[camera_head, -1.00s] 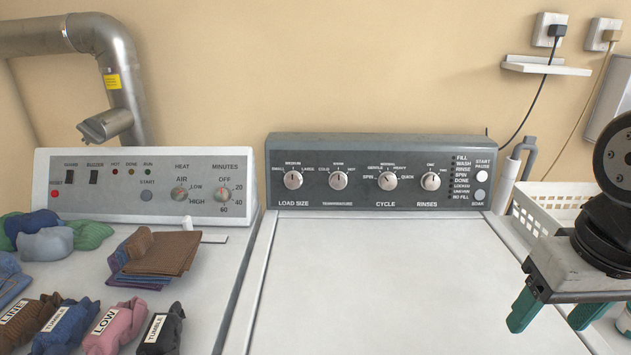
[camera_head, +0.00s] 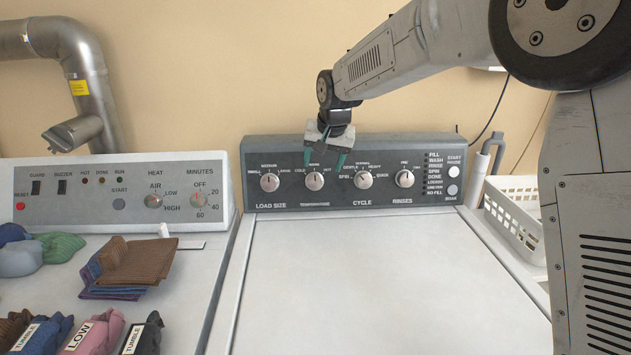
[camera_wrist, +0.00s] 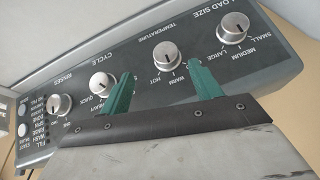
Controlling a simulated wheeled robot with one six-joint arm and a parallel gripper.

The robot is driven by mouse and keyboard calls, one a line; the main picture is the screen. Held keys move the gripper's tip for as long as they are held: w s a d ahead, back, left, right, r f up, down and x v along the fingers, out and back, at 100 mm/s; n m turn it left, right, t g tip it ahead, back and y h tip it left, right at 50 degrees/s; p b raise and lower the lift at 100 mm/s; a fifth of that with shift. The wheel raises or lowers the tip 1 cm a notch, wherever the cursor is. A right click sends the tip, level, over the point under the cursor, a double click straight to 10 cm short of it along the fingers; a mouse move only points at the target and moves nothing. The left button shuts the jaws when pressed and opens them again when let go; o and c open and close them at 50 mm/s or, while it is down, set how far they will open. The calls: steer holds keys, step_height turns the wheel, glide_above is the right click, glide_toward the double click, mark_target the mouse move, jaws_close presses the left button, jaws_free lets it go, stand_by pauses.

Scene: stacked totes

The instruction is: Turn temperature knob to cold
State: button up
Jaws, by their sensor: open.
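The temperature knob (camera_head: 314,181) is a round silver dial on the washer's dark control panel, second from the left. Its pointer appears to point up, toward WARM, with COLD on its left and HOT on its right. My gripper (camera_head: 324,162) is open and empty, its two green fingers just above the knob. In the wrist view, where the panel appears upside down, the knob (camera_wrist: 166,53) lies just beyond the gap between the fingertips (camera_wrist: 160,69). The fingers are apart from the knob's sides. Whether they touch the panel cannot be told.
The load size knob (camera_head: 270,182) is to the left; the cycle knob (camera_head: 363,180) and rinses knob (camera_head: 405,178) are to the right. The washer lid (camera_head: 380,270) is clear. Folded clothes (camera_head: 130,265) lie on the left machine. A white basket (camera_head: 515,215) stands right.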

mark_target(315, 181)
steer(key=x, duration=0.8)
steer(key=shift+w+a+f, duration=0.2)
steer(key=shift+w+a, duration=0.25)
steer(key=shift+w, duration=0.05)
steer(key=c, duration=1)
